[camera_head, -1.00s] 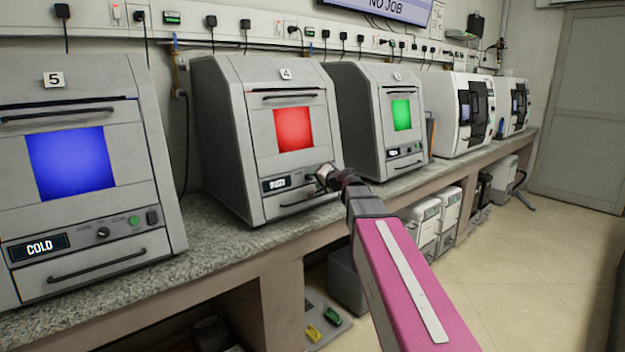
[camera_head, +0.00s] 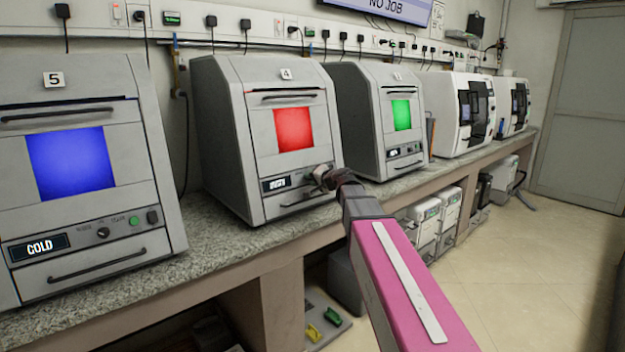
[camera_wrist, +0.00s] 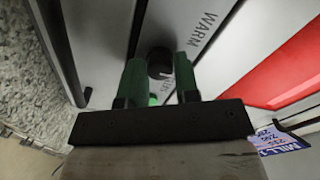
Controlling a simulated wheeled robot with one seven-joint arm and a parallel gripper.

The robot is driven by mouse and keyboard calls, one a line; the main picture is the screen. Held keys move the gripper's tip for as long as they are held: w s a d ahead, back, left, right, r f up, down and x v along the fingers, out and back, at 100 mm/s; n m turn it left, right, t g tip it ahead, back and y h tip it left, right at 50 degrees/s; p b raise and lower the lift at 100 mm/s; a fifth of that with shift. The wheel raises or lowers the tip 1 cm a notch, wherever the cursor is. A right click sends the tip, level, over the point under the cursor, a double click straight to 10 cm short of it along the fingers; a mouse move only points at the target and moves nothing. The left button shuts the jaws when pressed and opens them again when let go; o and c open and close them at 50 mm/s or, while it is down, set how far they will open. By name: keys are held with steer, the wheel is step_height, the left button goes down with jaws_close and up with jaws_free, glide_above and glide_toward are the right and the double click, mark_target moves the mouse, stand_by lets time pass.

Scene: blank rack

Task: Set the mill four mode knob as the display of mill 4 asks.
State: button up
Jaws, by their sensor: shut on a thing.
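Mill 4 (camera_head: 240,120) is a grey machine with a red window and a "4" label. Its small display (camera_head: 276,184) shows white letters too small to read surely. My gripper (camera_head: 322,177) is at its lower front panel and hides the knob in the head view. In the wrist view, the green fingers of my gripper (camera_wrist: 161,80) are shut on the dark round mode knob (camera_wrist: 160,60), one on each side. The word "WARM" is printed beside it. Another word below the knob is partly hidden, and the knob's pointer setting cannot be read surely.
A green button (camera_wrist: 153,100) shows between the fingers, close to the knob. Mill 5 (camera_head: 75,210), with a blue window and a "COLD" display, stands left. A mill with a green window (camera_head: 382,120) stands right. The floor at right is clear.

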steer(key=shift+m, duration=0.3)
steer(key=m, duration=1.1)
stand_by(0.6)
steer(key=o, duration=0.9)
steer(key=v, duration=1.1)
steer(key=shift+a+r, duration=0.1)
steer(key=shift+r, duration=0.05)
